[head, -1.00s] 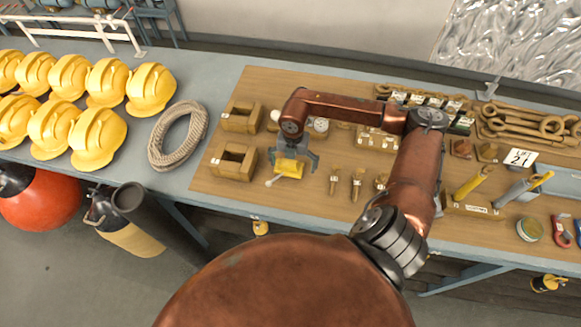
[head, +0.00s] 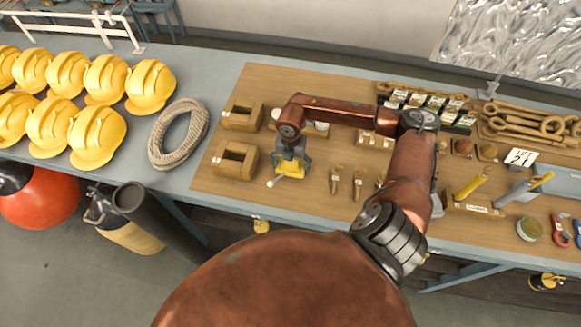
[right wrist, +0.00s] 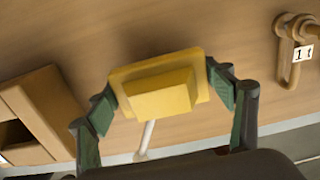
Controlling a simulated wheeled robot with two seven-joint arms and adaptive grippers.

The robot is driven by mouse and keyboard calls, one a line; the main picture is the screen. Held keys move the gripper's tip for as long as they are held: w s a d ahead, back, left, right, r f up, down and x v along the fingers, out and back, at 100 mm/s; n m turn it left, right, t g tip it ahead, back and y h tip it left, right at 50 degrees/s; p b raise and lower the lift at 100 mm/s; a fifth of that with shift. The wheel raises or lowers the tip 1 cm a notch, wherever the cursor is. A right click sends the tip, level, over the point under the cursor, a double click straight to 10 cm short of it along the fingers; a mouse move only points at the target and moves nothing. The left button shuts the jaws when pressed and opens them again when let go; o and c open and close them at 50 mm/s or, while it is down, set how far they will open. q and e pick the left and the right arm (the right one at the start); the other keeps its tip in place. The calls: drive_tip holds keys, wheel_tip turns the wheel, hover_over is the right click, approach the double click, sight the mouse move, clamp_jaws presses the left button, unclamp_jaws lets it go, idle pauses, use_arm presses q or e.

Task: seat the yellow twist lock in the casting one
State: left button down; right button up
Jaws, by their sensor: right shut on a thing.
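The yellow twist lock (head: 289,171), a blocky piece with a pale handle, is between the fingers of my right gripper (head: 291,163). In the right wrist view the twist lock (right wrist: 161,92) has a green-padded finger at each side, and my right gripper (right wrist: 168,94) is shut on it. Two brown hollow block castings stand to its left, one nearer (head: 236,160) and one farther (head: 241,117). Their labels are too small to read, so I cannot tell which is casting one. Part of a casting (right wrist: 38,112) shows at the left of the right wrist view. My left gripper is not in view.
A coiled rope (head: 178,134) and yellow helmets (head: 98,136) lie at the left. A shackle tagged 1 t (right wrist: 290,35) shows in the right wrist view.

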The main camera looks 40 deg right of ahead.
drive_tip(key=shift+w, duration=0.25)
drive_tip(key=c, duration=0.8)
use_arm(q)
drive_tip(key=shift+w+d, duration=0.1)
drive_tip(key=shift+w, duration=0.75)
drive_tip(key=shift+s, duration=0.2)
use_arm(e)
drive_tip(key=shift+r, duration=0.15)
